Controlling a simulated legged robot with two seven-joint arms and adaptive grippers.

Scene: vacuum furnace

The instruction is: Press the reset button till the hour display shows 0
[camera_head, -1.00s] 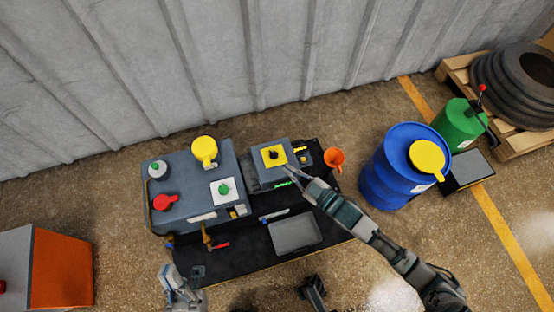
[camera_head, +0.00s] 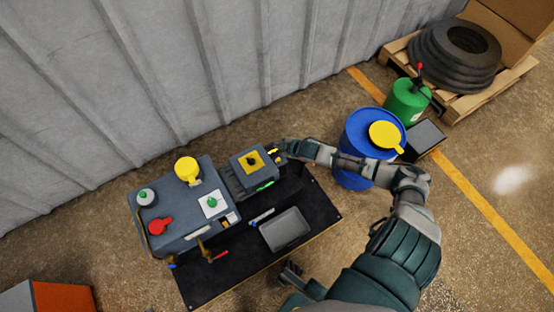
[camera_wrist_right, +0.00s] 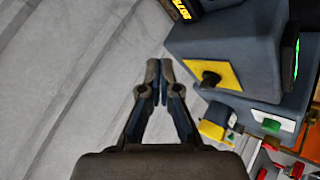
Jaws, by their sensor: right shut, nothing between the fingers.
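A grey control box (camera_head: 240,175) with a yellow plate and black knob (camera_head: 252,161) stands on the black table. A green lit display (camera_head: 265,186) is on its front side; its digits are too small to read. In the right wrist view, the box (camera_wrist_right: 235,45), the knob (camera_wrist_right: 211,78) and a green display edge (camera_wrist_right: 296,62) show at the right. Yellow lit characters (camera_wrist_right: 181,8) show on a dark unit at the top. My right gripper (camera_head: 279,152) is by the box's right side; its closed fingertips (camera_wrist_right: 159,72) hold nothing. I cannot make out the reset button.
A larger grey cabinet (camera_head: 178,226) with red, green and yellow controls stands left of the box. A grey tray (camera_head: 285,230) and small tools lie in front. A blue barrel (camera_head: 360,132) stands right, partly behind my right arm. The corrugated wall (camera_head: 180,80) is behind.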

